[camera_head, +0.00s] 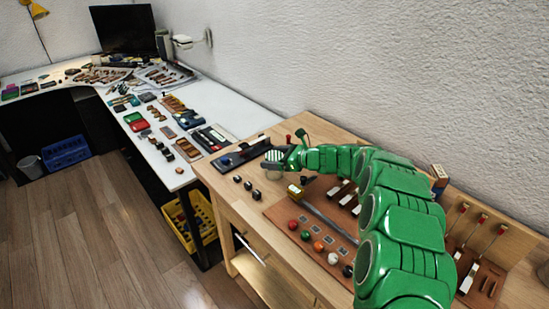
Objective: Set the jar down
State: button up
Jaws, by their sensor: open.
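My green arm reaches from the lower right across the wooden workbench (222,182). My gripper (272,163) is at its far end, low over the left part of this bench, and is open. A small pale, rounded thing (273,173), perhaps the jar, shows right under the gripper. It is partly hidden by the gripper. It looks upright at the bench top, but I cannot tell whether the fingers touch it.
A brown board (284,212) with coloured balls and a metal rod lies right of the gripper. Dark knobs (248,186) stand in front. A dark tool (240,154) lies just behind left. A white table (105,92) with many parts extends left. A wall stands behind.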

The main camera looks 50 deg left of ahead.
jog(key=shift+r, duration=0.15)
jog(key=v, duration=1.2)
jog(key=shift+s+d, duration=0.1)
